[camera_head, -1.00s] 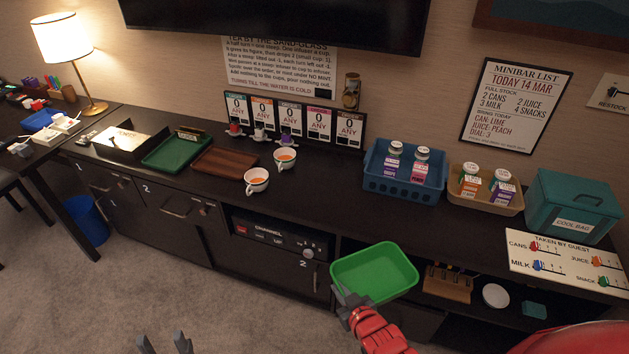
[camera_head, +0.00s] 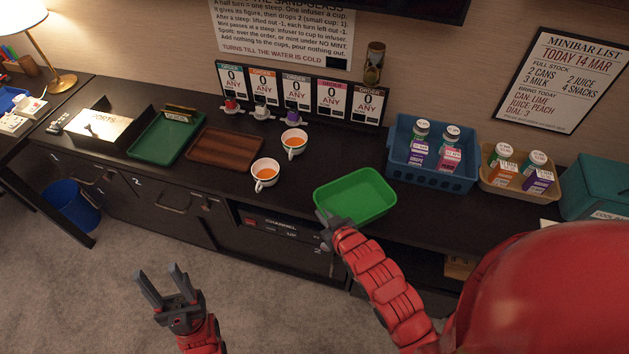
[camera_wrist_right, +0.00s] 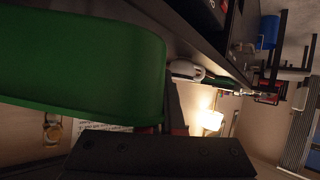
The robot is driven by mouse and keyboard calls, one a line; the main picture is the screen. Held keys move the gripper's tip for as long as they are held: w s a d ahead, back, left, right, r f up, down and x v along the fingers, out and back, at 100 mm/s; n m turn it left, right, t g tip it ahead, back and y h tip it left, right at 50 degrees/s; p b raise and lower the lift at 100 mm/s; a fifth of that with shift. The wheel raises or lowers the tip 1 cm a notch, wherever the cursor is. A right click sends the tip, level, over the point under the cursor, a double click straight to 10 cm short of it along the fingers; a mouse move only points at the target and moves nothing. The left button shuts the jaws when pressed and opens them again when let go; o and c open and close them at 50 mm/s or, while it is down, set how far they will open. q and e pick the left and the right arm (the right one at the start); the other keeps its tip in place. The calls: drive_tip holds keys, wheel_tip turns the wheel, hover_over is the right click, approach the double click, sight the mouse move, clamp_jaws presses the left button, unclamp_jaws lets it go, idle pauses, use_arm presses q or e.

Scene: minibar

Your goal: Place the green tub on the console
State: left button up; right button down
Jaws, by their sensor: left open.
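The green tub (camera_head: 355,196) is upright and empty over the front part of the dark console (camera_head: 225,118), right of the two cups. My right gripper (camera_head: 328,222) is shut on its near left wall. The tub fills the left of the right wrist view (camera_wrist_right: 80,62). I cannot tell whether its bottom touches the console top. My left gripper (camera_head: 165,287) is open and empty, low over the carpet in front of the console.
Two cups of orange drink (camera_head: 266,173) (camera_head: 294,141) stand left of the tub. A blue basket (camera_head: 432,180) with bottles and cartons is close on its right. A brown tray (camera_head: 225,149) and a green tray (camera_head: 160,140) lie further left.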

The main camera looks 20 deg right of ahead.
drive_tip(key=p, duration=0.3)
hover_over(309, 197)
drive_tip(key=shift+w+a+f, duration=0.1)
drive_tip(key=shift+w+f, duration=0.05)
drive_tip(key=shift+f, duration=0.4)
wheel_tip(309, 197, down, 3)
drive_tip(key=shift+r+p, duration=0.1)
drive_tip(key=shift+p, duration=0.6)
drive_tip(key=shift+f, duration=0.4)
drive_tip(key=shift+f, duration=0.2)
drive_tip(key=c, duration=1.1)
unclamp_jaws()
drive_tip(key=shift+r, duration=0.1)
drive_tip(key=shift+s+r, duration=0.15)
drive_tip(key=shift+s, duration=0.05)
